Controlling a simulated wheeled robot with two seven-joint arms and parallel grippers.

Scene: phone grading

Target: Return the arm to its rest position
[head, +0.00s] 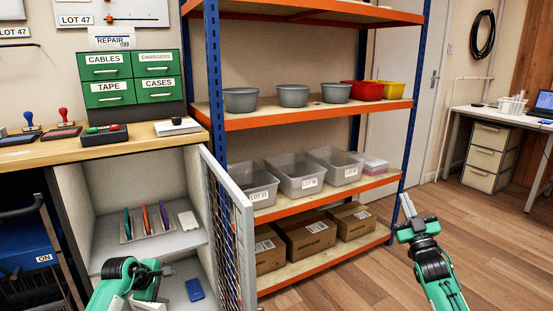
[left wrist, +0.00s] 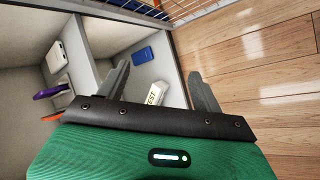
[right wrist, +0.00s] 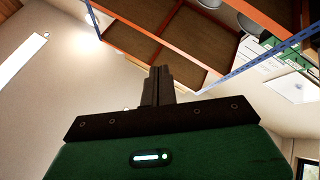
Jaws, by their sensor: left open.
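My left gripper (left wrist: 160,70) is open in the left wrist view, with its two fingers wide apart. A white box with partly hidden lettering (left wrist: 155,93) lies in the cabinet, seen between the fingers; nothing is clamped. In the head view my left arm is low in front of the open cabinet (head: 84,220), and its fingers are hard to make out. My right gripper (right wrist: 158,84) has its fingers together with nothing between them. In the head view it stands raised right of the rack (head: 405,202), pointing up.
The cabinet's mesh door (head: 228,235) stands open close to my left arm. A blue phone (head: 194,289) lies on the cabinet's lower level, and a rack of colored phones (head: 146,222) stands above. The orange shelving (head: 300,203) holds bins and cartons. Floor at right (head: 465,240) is clear.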

